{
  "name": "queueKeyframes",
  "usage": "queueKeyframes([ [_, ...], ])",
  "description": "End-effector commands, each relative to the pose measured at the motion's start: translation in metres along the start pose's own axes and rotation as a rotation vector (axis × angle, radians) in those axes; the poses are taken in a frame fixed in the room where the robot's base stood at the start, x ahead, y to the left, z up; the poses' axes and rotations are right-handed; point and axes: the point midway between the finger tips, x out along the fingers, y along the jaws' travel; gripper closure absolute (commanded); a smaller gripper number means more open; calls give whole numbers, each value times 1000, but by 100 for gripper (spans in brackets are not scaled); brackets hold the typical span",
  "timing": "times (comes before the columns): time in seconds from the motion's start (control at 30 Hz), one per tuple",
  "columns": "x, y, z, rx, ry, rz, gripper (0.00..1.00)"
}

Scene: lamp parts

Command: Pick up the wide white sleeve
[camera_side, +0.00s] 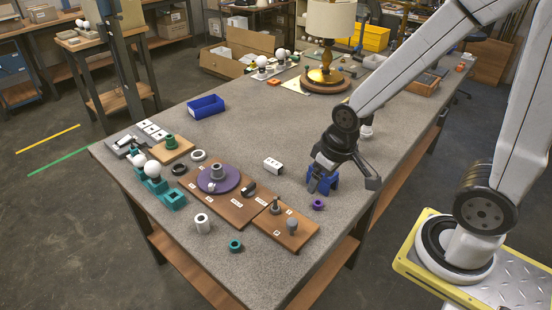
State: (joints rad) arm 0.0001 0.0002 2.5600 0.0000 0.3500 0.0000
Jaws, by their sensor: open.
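A white hollow cylinder (202,223), which looks like the wide white sleeve, stands upright on the grey table at the near left, just off the brown board. Its dark bore shows at the top. A flat white ring (198,155) lies farther back, and I cannot fully rule it out as the sleeve. My gripper (341,183) is at the right side of the table, fingers pointing down, open and with no part visibly held. It is well to the right of the white cylinder. A blue bracket-like part (325,182) is below and partly behind the gripper; whether they touch is unclear.
A brown board (232,207) carries a purple disc (219,180) with a grey hub. A second board (284,228) holds grey pegs. A teal ring (235,245), a purple ring (318,205) and a white block (273,165) lie nearby.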

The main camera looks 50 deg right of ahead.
Motion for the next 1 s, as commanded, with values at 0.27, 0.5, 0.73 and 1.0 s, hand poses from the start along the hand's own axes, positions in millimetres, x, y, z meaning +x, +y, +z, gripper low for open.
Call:
queueKeyframes([
  [0.27,1,-1,0,10,-5,-3,11],
  [0.5,11,-8,-2,133,-72,-44,11],
  [0.73,32,-30,-6,396,-212,-138,11],
  [1.0,60,-66,-21,744,-392,-278,11],
])
